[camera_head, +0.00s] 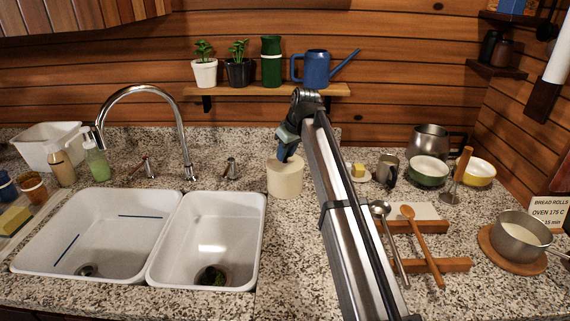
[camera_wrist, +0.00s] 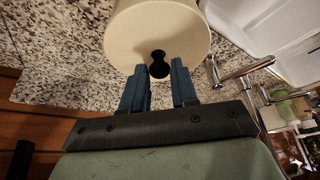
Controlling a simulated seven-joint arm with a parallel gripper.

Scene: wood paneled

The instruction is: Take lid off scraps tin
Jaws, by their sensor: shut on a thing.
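The cream scraps tin (camera_head: 285,182) stands on the granite counter just right of the sink. Its round cream lid (camera_wrist: 165,30) fills the top of the wrist view, with a small black knob (camera_wrist: 159,66) at its centre. My gripper (camera_head: 284,157) reaches down over the tin's top. In the wrist view its blue fingers (camera_wrist: 159,70) sit on either side of the knob, shut on it. The lid appears to rest on the tin; I cannot make out a gap between them. The knob is hidden behind the fingers in the head view.
A double white sink (camera_head: 207,240) with scraps in its right basin lies left of the tin. A tall faucet (camera_head: 187,140) stands behind. A shelf (camera_head: 265,91) with plants and a blue watering can (camera_head: 315,68) hangs above. Spoons, mugs and bowls crowd the right counter.

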